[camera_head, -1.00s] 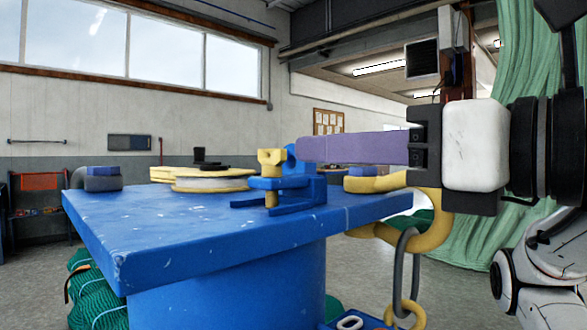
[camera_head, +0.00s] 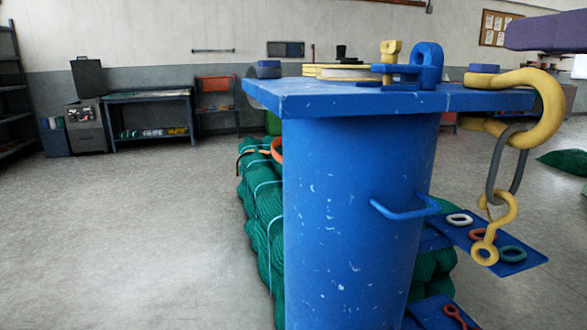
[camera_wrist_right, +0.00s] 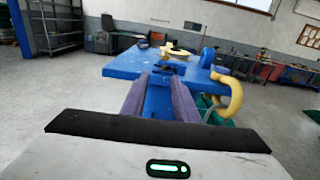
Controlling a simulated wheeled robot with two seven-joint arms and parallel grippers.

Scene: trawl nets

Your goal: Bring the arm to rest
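My right gripper shows in the head view only as a purple finger (camera_head: 545,32) at the upper right edge, raised above the blue bollard-like stand's flat top (camera_head: 300,95). In the right wrist view its two purple fingers stand apart and the gripper (camera_wrist_right: 158,78) is open. Blue table surface shows between the fingers and nothing is held. The rest of the right arm is almost all outside the head view. My left gripper is in neither view.
A big yellow hook (camera_head: 548,105) hangs over the stand's right edge, with a grey ring (camera_head: 492,165) and a smaller yellow hook (camera_head: 490,235) below. A yellow and blue fitting (camera_head: 390,60) stands on top. Green netting (camera_head: 262,200) lies beside the column. Floor at left is clear.

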